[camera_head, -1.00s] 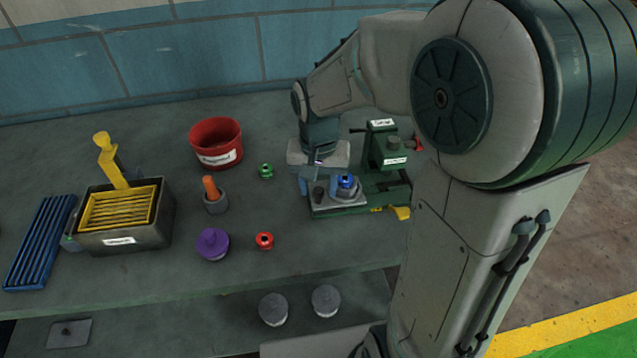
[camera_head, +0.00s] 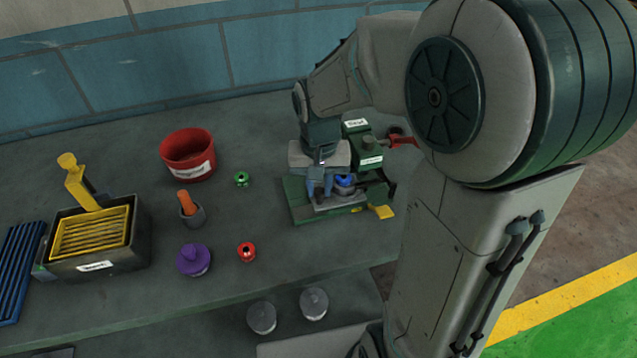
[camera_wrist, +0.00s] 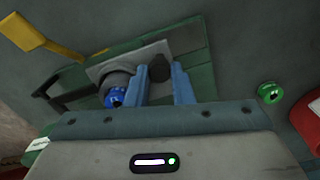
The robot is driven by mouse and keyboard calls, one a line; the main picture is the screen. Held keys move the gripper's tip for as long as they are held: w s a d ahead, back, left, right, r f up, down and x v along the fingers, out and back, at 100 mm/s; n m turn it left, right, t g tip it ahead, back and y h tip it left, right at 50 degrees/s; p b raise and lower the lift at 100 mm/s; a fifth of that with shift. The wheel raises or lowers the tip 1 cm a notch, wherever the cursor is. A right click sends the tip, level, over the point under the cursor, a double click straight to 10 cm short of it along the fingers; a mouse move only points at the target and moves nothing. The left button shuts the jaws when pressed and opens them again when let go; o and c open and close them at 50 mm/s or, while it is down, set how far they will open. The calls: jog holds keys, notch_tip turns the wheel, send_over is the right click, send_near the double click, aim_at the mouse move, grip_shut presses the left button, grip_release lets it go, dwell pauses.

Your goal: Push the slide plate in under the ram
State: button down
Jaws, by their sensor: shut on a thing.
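The grey slide plate (camera_head: 338,204) lies on the green press base (camera_head: 297,207) and carries a grey holder with a blue part (camera_head: 344,181). In the wrist view the plate (camera_wrist: 183,46) has a dark knob (camera_wrist: 159,69) at its end, between my blue fingers. My gripper (camera_head: 319,190) is shut on this knob; it also shows in the wrist view (camera_wrist: 160,77). The green press (camera_head: 366,150) stands at the right of the gripper. The blue part is close to the press head; the ram itself is not clearly visible, so I cannot tell whether they line up.
A yellow tab (camera_head: 380,212) sticks out at the base's front right, and a red handle (camera_head: 402,140) is behind the press. The base's left end is bare.

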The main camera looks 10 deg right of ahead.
jog(key=c, duration=1.3)
grip_release()
jog(key=shift+o, duration=0.2)
jog(key=shift+r, duration=0.1)
notch_tip(320, 180, up, 14)
jog(key=shift+p, duration=0.45)
